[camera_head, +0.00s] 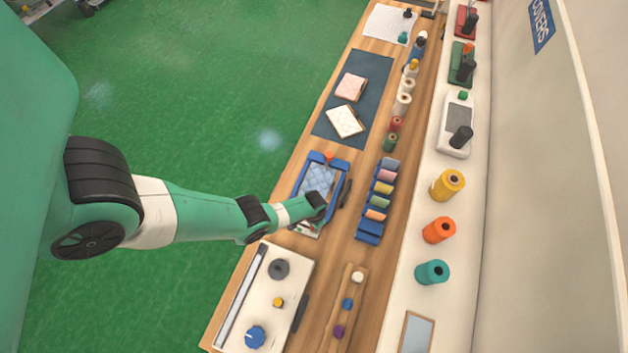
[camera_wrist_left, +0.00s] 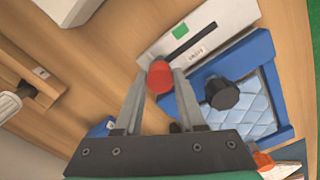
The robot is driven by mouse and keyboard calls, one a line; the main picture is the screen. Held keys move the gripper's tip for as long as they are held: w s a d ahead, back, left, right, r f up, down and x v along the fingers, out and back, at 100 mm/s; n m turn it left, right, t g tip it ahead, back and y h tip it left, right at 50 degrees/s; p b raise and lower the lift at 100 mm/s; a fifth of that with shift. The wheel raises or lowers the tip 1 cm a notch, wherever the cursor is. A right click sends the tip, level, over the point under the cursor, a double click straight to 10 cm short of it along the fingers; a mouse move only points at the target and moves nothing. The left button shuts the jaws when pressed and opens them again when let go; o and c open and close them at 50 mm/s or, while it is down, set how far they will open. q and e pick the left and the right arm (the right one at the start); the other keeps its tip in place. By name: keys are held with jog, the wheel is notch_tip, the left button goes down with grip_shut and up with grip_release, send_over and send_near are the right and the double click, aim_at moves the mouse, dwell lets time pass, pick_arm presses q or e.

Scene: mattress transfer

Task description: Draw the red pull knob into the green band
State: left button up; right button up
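In the left wrist view, the red pull knob (camera_wrist_left: 160,75) sits between my left gripper's fingertips (camera_wrist_left: 160,70), with no clear gap on either side. It is at the lower left end of a dark slot (camera_wrist_left: 193,45) in a white panel (camera_wrist_left: 225,22). The green band (camera_wrist_left: 180,31) is a small green patch beside the slot's middle, apart from the knob. In the head view my left gripper (camera_head: 312,212) is over the near end of the blue tray (camera_head: 346,168) and hides the knob. My right gripper is not in view.
The blue tray, with a quilted light-blue piece and a black knob (camera_wrist_left: 222,94), adjoins the panel. A white board with knobs (camera_head: 302,263) lies nearer. Bare wood (camera_wrist_left: 100,45) shows left of the panel.

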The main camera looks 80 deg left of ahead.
pick_arm(q)
grip_shut()
dwell(1.0)
